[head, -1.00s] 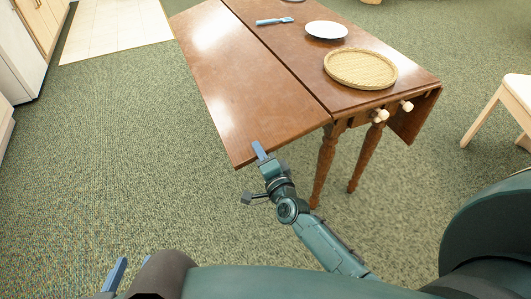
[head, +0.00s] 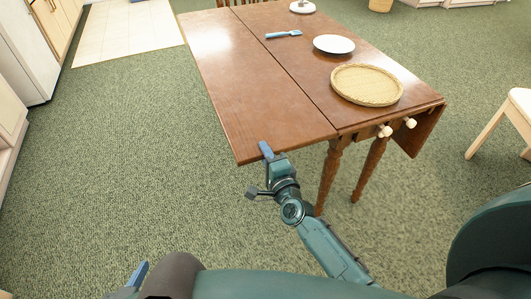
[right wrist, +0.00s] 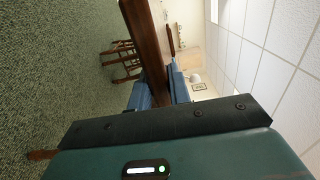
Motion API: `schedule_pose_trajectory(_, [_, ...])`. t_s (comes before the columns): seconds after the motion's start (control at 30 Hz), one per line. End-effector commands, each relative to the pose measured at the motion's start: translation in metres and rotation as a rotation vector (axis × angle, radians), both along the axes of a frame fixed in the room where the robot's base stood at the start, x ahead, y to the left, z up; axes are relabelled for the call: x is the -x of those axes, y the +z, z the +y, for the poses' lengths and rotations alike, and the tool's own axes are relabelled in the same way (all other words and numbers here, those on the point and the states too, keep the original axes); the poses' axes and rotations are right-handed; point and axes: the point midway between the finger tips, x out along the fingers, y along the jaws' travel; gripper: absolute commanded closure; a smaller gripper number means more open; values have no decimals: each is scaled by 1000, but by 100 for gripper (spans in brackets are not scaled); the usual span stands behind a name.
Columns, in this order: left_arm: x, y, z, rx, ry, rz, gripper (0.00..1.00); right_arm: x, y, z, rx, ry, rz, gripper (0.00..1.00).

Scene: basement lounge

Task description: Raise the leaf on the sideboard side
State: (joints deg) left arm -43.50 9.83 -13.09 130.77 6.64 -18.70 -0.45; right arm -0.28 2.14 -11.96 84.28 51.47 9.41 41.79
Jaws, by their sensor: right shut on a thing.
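The wooden drop-leaf table has its left leaf (head: 245,85) up, about level with the fixed top (head: 310,75). A thin seam runs between them. My right gripper (head: 266,152) is shut on the near edge of this leaf, close to its outer corner. In the right wrist view the leaf (right wrist: 150,45) is a brown slab between the blue fingers (right wrist: 160,92). The other leaf (head: 422,132) hangs down at the right. The underside of the raised leaf is hidden in the head view. My left gripper (head: 138,275) shows only partly at the bottom left.
Two pale knobs (head: 384,131) stick out of the near end. A pale chair (head: 505,115) stands right. Green carpet is clear at left.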

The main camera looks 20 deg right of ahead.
Motion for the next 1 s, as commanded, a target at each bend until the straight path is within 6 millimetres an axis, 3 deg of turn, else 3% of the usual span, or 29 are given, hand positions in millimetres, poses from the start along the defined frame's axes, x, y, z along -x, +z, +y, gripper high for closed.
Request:
schedule_pose_trajectory(0.03, [0, 1, 0, 0, 0, 0, 64, -2, 6, 1, -11, -2, -12, 100])
schedule_pose_trajectory(0.07, [0, 1, 0, 0, 0, 0, 64, -2, 6, 1, -11, -2, -12, 78])
schedule_pose_trajectory(0.3, [0, 0, 0, 0, 0, 0, 64, -2, 5, 0, -6, -2, -11, 59])
schedule_pose_trajectory(0.67, [0, 1, 0, 0, 0, 1, 64, 8, 3, -1, -2, -2, -5, 59])
schedule_pose_trajectory(1.0, [-2, -2, -2, -1, -4, 16, 64, 79, 2, -7, -1, -1, -4, 59])
